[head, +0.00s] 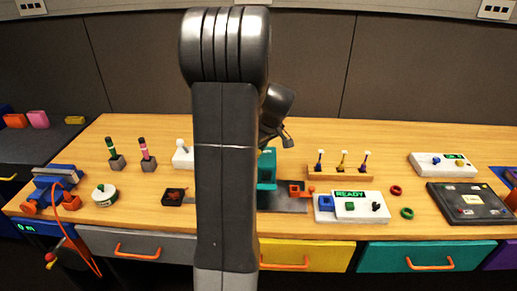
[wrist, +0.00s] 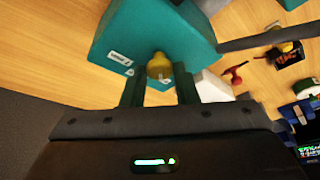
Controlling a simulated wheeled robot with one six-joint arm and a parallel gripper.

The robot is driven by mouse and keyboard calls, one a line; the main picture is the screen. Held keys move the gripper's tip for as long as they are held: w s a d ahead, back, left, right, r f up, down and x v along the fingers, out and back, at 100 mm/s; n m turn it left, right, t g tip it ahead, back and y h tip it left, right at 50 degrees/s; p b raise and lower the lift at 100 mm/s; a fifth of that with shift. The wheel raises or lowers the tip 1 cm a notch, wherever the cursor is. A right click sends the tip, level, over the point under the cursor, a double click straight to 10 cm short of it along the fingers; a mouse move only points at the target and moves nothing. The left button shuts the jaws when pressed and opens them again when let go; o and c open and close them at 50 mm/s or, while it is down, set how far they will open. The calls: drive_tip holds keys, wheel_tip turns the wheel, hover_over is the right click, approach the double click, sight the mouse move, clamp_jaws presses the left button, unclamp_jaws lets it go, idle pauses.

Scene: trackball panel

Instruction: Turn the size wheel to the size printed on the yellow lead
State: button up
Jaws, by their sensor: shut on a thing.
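My gripper (wrist: 158,82) shows in the wrist view, with its two dark fingers on either side of a small yellow knob-like piece (wrist: 159,66). The gripper is shut on this piece. The piece sits against a teal block (wrist: 115,30) with small white labels, whose print I cannot read. In the head view a teal block (head: 267,166) stands on a dark base, partly hidden by my arm. The yellow lead (head: 343,158) seems to be the middle of three leads in a wooden rack. Its printed size is too small to read, and no wheel scale is legible.
Right of the teal block lies a white panel (head: 350,207) with a green READY display. Red (head: 396,190) and green (head: 407,213) rings lie beside it. A dark trackball panel (head: 470,203) is at the far right. A round white-green container (head: 104,195) stands at left.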

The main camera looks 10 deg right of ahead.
drive_tip(key=o, duration=1)
drive_tip(key=v, duration=1.4)
drive_tip(key=shift+w, duration=0.1)
drive_tip(key=shift+f, duration=0.15)
drive_tip(key=x, duration=1.3)
drive_tip(key=shift+a+f, duration=0.1)
drive_tip(key=shift+f, duration=0.2)
drive_tip(key=shift+r, duration=0.1)
